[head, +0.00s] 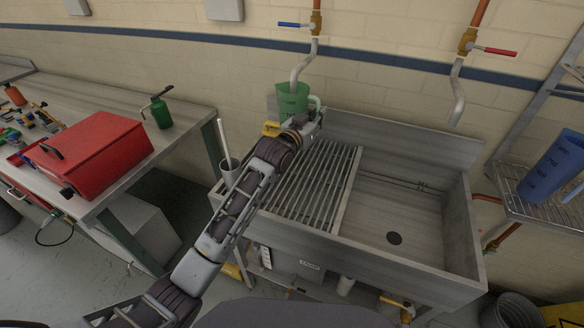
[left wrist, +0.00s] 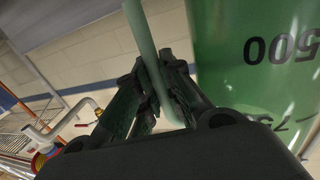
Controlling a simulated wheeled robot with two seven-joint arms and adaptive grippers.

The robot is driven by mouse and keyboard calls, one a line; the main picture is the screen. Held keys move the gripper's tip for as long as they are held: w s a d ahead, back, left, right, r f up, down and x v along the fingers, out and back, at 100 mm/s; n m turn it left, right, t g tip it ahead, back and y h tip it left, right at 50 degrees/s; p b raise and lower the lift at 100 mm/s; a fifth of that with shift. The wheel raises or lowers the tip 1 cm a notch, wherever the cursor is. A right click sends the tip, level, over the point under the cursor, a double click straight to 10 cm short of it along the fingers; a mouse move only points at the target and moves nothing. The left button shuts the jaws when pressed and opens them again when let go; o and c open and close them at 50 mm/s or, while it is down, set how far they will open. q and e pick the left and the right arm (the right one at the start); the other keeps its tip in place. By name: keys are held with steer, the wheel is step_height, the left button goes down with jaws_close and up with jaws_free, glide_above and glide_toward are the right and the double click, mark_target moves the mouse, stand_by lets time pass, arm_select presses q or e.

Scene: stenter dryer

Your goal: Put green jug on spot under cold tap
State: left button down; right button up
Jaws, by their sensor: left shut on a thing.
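The green jug (head: 290,99) is upright at the back left of the sink unit, under the spout of the tap with the blue lever. This cold tap (head: 303,70) has its spout end at the jug's mouth. My left gripper (head: 314,116) is shut on the jug's handle at its right side. The left wrist view shows the fingers (left wrist: 150,92) around the handle, with the jug's wall (left wrist: 265,60) beside them. The jug's base and the spot under it are hidden behind my arm and gripper. My right gripper is not in view.
A slatted rack (head: 312,185) covers the left of the sink unit; the open basin (head: 395,215) is at right. The red-lever tap (head: 459,90) hangs above it. A red toolbox (head: 95,152) is on the left bench.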

arm_select(q)
steer(key=shift+f, duration=3.15)
steer(key=shift+f, duration=2)
steer(key=c, duration=1.5)
jaws_free()
steer(key=shift+a, duration=0.1)
